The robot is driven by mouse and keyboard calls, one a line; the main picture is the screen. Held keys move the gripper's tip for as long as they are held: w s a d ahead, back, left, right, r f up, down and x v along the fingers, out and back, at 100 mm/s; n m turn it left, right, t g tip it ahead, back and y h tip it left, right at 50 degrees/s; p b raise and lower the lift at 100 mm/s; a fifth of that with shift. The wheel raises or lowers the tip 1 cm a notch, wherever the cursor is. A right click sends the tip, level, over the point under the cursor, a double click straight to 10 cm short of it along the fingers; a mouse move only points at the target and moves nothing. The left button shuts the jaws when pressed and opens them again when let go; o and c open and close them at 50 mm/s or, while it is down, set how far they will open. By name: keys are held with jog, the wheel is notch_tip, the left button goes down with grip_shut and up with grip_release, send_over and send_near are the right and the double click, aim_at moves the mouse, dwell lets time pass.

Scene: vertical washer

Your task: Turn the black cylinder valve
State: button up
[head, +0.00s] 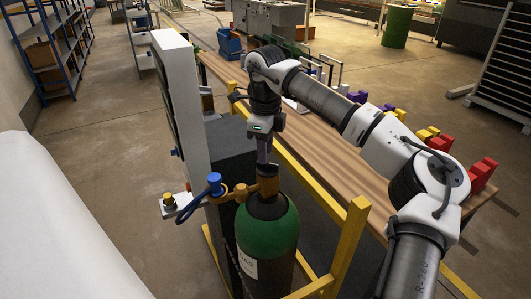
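The gas cylinder (267,225) stands upright, with a green shoulder and a dark body. A brown valve body (270,187) sits on its top, and the black cylinder valve (268,169) is a small dark knob above that. My gripper (264,158) points straight down with its purple fingers directly over the knob. The fingertips are at or just above the knob; I cannot tell whether they touch it. The fingers overlap from this side, so the gap between them is hidden.
A blue knob (214,182) and hose branch off left of the valve. A yellow frame (349,240) surrounds the cylinder. A tall white panel (178,100) stands to the left. A wooden bench (335,170) with coloured blocks lies behind, under my arm.

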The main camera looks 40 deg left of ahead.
aim_at(268, 167)
jog(key=shift+f+p, duration=0.3)
jog(key=shift+f, duration=1.25)
jog(key=shift+c, duration=0.2)
grip_shut()
